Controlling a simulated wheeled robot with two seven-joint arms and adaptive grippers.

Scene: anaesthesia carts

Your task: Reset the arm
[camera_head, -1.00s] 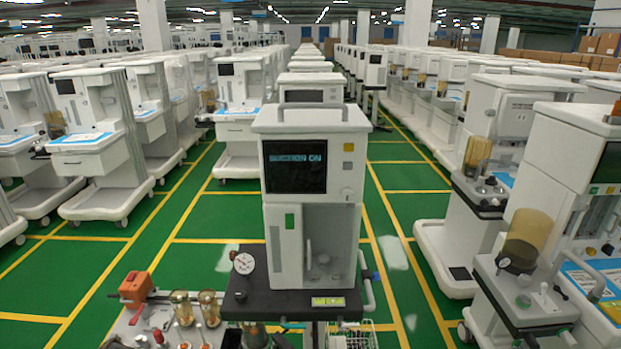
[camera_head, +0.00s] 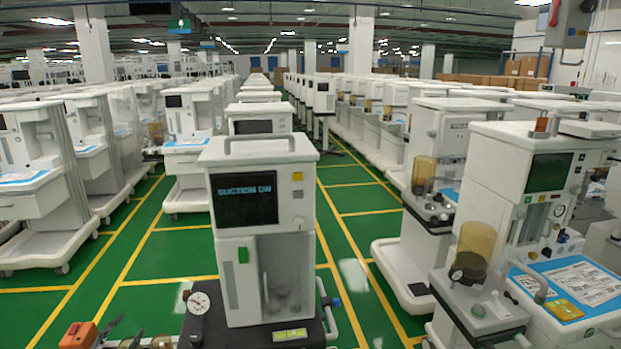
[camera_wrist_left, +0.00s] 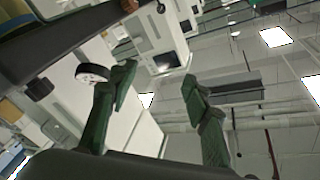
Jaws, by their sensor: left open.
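My left gripper (camera_wrist_left: 157,83) is open in the left wrist view, its two dark green-tinted fingers wide apart with nothing between them. In the head view only small dark finger parts of it (camera_head: 126,331) show at the bottom left edge. The suction machine (camera_head: 262,175) stands upright in front of me, its screen (camera_head: 243,198) reading "SUCTION ON". A round gauge (camera_head: 199,302) sits at the left of its dark base; the gauge also shows in the wrist view (camera_wrist_left: 92,72), beside the fingers. My right gripper is not in view.
An orange-topped device (camera_head: 78,335) is cut off at the bottom left. A cart with an amber canister (camera_head: 476,250) and a blue tray top (camera_head: 570,288) stands close at right. Rows of white carts line both sides, with green floor (camera_head: 165,255) between them.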

